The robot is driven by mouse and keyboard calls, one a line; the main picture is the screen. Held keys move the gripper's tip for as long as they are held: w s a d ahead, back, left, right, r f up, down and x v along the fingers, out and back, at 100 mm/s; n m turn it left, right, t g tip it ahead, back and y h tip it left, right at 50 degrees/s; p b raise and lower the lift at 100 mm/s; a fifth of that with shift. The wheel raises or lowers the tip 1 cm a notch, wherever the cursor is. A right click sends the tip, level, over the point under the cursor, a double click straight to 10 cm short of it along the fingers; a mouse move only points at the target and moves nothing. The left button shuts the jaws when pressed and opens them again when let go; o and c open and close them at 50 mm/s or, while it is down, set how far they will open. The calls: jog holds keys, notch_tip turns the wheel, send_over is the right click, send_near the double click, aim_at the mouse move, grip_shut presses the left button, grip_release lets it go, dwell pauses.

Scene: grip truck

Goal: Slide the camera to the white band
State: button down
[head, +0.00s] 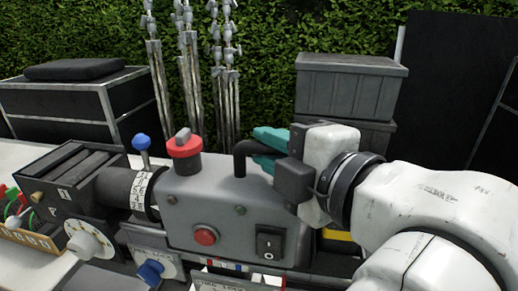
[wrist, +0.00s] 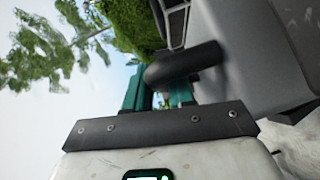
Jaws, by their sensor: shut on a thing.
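The camera (head: 215,206) is a grey box with a black lens, a dark matte box at its left end, a red-topped knob and a black handle (head: 241,158) on top. It sits over a rail at the front of the bench. My gripper (head: 264,142) comes from the right, its teal fingers shut on the handle. The wrist view shows the teal fingers (wrist: 157,92) around the dark handle (wrist: 190,62), beside the grey camera body (wrist: 255,50). A strip with red, white and blue bands (head: 222,266) shows below the camera; its white part is small and partly hidden.
A white dial (head: 90,243) and a blue knob (head: 150,272) stand at the front left, near a tray of coloured items (head: 30,238). Grey crates (head: 350,88) are stacked behind my gripper. Metal stands (head: 190,75) and a black case (head: 75,100) stand behind the bench.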

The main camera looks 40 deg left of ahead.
jog(key=shift+w+d, duration=0.3)
jog(key=shift+d, duration=0.15)
jog(key=c, duration=1.1)
grip_release()
jog(key=shift+s+a, duration=0.1)
jog(key=b+v, duration=0.1)
jog(key=v, duration=0.9)
jog(key=shift+s+d, duration=0.1)
jog(key=shift+d, duration=0.25)
